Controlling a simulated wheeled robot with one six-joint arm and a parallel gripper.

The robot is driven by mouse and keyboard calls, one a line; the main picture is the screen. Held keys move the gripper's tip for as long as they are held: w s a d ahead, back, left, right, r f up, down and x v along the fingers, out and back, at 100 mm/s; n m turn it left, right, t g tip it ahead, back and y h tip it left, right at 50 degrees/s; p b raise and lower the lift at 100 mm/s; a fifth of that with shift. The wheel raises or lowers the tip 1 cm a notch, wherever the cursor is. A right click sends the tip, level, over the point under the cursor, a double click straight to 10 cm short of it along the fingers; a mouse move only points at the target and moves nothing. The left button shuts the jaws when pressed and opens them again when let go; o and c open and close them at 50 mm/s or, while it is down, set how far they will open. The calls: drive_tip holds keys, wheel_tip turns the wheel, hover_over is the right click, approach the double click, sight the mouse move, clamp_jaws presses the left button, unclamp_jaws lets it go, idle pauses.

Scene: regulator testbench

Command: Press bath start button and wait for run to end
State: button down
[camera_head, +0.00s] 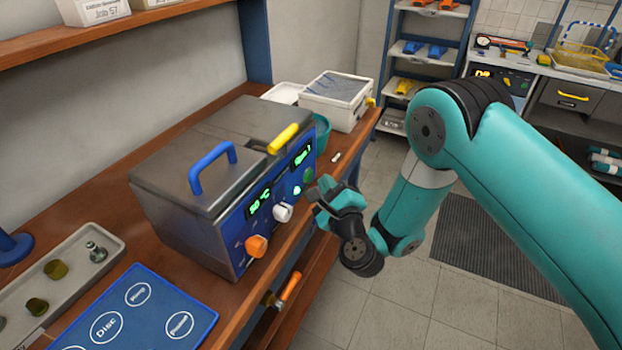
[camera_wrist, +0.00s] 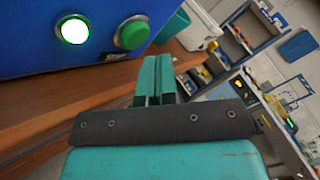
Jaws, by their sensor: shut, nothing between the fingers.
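The bath (camera_head: 200,185) is a grey metal box with a blue front panel, standing on the wooden bench. Its lid has a blue handle and a yellow handle. The panel has green lit displays, an orange knob (camera_head: 256,246), a white knob (camera_head: 283,211), a small lit green-white light (camera_head: 297,190) and a green button (camera_head: 309,174). In the wrist view the lit light (camera_wrist: 74,30) glows white-green, left of the green button (camera_wrist: 133,32). My gripper (camera_head: 322,188) is shut and empty, in front of the panel. In the wrist view its fingertips (camera_wrist: 155,62) lie below and right of the green button, apparently apart from it.
A blue mat (camera_head: 190,318) with labelled circles and a tray (camera_head: 105,262) with small parts lie at the bench's left. A white lidded box (camera_head: 337,92) and a teal bin (camera_head: 321,130) stand behind the bath. The floor right of the bench is open.

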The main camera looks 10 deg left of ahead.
drive_tip(key=d+b, duration=0.1)
drive_tip(key=b, duration=0.2)
drive_tip(key=s+d+b, duration=0.1)
drive_tip(key=d+b, duration=0.1)
drive_tip(key=b, duration=0.1)
drive_tip(key=d+b, duration=0.1)
drive_tip(key=b, duration=0.2)
drive_tip(key=shift+s+d+b, duration=0.35)
drive_tip(key=shift+d+b, duration=0.05)
idle(0.6)
